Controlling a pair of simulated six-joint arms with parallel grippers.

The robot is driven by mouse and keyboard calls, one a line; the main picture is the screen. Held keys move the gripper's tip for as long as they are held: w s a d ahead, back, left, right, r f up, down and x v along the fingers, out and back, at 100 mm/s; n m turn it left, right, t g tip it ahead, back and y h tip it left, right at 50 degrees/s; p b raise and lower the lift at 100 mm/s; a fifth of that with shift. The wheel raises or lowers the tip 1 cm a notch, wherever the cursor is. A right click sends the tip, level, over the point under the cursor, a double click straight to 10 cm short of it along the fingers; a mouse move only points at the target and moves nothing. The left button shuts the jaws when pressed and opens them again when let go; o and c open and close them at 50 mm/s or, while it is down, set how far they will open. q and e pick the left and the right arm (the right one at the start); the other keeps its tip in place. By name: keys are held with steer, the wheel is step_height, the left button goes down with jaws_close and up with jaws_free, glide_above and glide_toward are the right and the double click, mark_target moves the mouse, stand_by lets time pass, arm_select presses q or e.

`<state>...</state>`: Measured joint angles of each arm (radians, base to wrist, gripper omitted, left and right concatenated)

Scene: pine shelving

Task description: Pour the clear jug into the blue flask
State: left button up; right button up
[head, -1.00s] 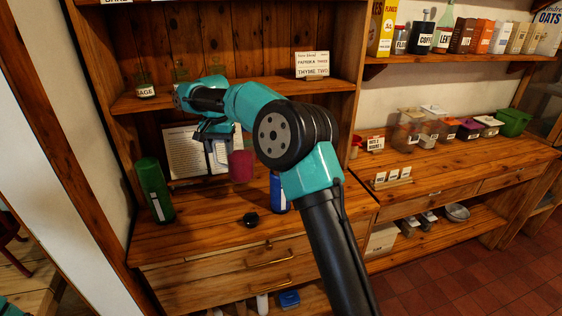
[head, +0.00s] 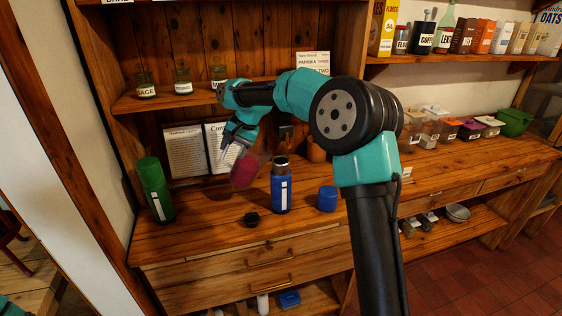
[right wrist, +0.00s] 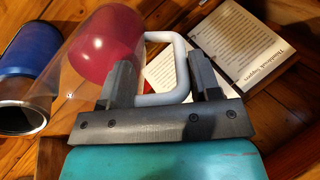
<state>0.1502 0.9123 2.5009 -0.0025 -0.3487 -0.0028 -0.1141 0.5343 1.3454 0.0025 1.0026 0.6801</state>
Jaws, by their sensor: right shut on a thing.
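The clear jug (right wrist: 75,70), with dark red contents and a white handle (right wrist: 182,70), is in my right gripper (right wrist: 160,85), which is shut on the handle. In the head view the jug (head: 244,171) hangs under my right gripper (head: 236,146), just left of the blue flask, and leans toward it. The blue flask (head: 281,193) stands upright and open on the counter. Its steel mouth (right wrist: 22,118) shows at the left of the right wrist view, close to the jug's clear end. I cannot see any stream between them. My left gripper is out of view.
A green flask (head: 155,190) stands at the left. A black cap (head: 251,219) lies in front of the blue flask and a blue cup-like lid (head: 327,199) is to its right. Cards (head: 186,152) lean behind. Small jars (head: 183,82) stand on the shelf above.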

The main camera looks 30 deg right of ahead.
steer(key=shift+t+y, duration=0.7)
steer(key=shift+y, duration=0.2)
steer(key=shift+v, duration=2.35)
steer(key=shift+w+a+r, duration=0.1)
steer(key=shift+r, duration=0.1)
steer(key=shift+s+d+r+t+y, duration=0.3)
steer(key=shift+d+r+t+y, duration=0.2)
steer(key=shift+r+y, duration=0.25)
steer(key=shift+s+d+t+y, duration=0.3)
steer(key=shift+d+t+y, duration=0.1)
steer(key=shift+y, duration=0.25)
steer(key=shift+s+d+r+t+y+p, duration=0.45)
steer(key=shift+r+y+p, duration=0.2)
steer(key=shift+p, duration=0.2)
stand_by(2.3)
